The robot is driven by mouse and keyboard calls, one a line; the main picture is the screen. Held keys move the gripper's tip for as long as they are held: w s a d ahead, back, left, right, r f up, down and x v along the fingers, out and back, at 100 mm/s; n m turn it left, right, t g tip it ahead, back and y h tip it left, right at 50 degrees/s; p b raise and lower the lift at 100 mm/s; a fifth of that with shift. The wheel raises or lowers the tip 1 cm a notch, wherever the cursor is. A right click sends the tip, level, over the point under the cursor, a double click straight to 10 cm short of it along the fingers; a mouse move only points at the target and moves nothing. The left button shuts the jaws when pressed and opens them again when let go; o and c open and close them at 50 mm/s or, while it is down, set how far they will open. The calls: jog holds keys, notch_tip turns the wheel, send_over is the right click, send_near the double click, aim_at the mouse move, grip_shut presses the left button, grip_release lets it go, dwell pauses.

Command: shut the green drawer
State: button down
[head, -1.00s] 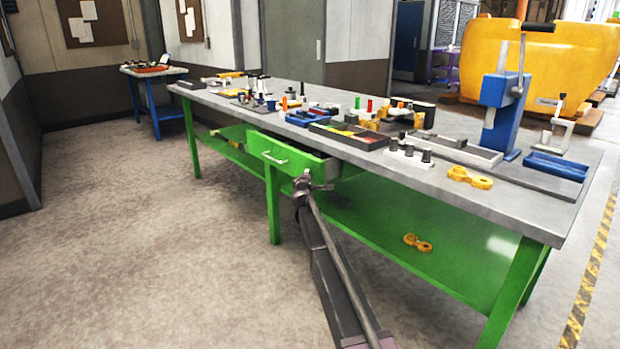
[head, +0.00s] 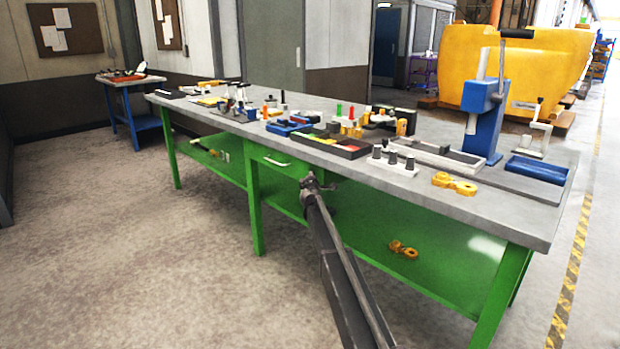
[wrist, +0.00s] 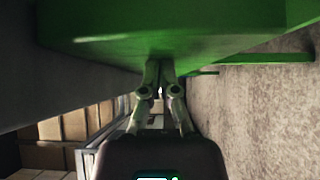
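The green drawer (head: 268,170) is under the front edge of the workbench in the head view. Its front sits in line with the bench frame, and no open interior shows. Its pale bar handle (head: 277,162) faces out. My gripper (head: 311,181) is at the right end of the drawer front, below the bench top. In the wrist view my gripper (wrist: 160,68) has its two fingers together with nothing seen between them. The fingertips are at a green surface (wrist: 180,35), touching or very close; I cannot tell which.
The grey bench top (head: 400,195) carries a black tray (head: 335,145), a blue press (head: 484,122) and many small parts. A yellow part (head: 403,249) lies on the green lower shelf (head: 445,262). The floor (head: 150,250) at left is clear.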

jog(key=shift+w+d, duration=0.2)
jog(key=shift+w, duration=0.15)
jog(key=shift+s+a, duration=0.1)
jog(key=s+a, duration=0.2)
jog(key=s, duration=1.1)
jog(key=shift+s, duration=0.25)
